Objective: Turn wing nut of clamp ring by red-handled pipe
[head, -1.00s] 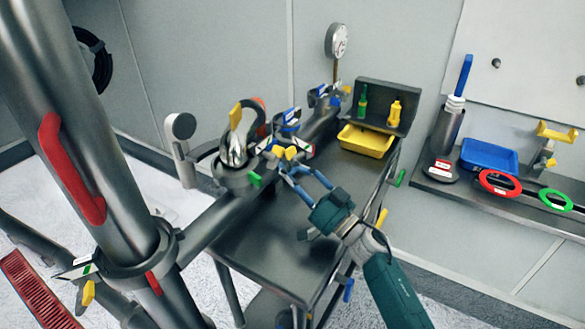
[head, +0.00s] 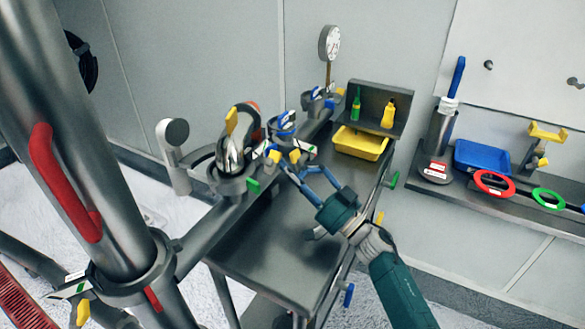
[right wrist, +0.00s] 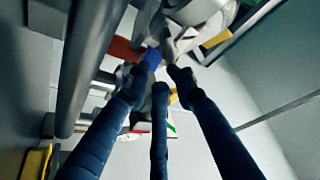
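The upright pipe with the red handle (head: 62,180) stands at the left in the head view. A dark clamp ring (head: 130,285) circles it low down. A yellow wing nut (head: 83,312) hangs at this ring's left side, near the bottom edge. My right gripper (head: 306,168) is open, its blue fingers spread, well to the right of that ring. It is close to other yellow wing nuts (head: 274,157) on the clamped fittings. In the right wrist view the fingers (right wrist: 163,72) point at metal fittings; contact cannot be told. My left gripper is not in view.
A dark metal cart (head: 285,260) stands below my right gripper, with a yellow bin (head: 360,143) at its back. A pressure gauge (head: 331,43) rises behind. A wall shelf at right holds a blue tray (head: 485,157) and red (head: 495,183) and green rings (head: 552,198).

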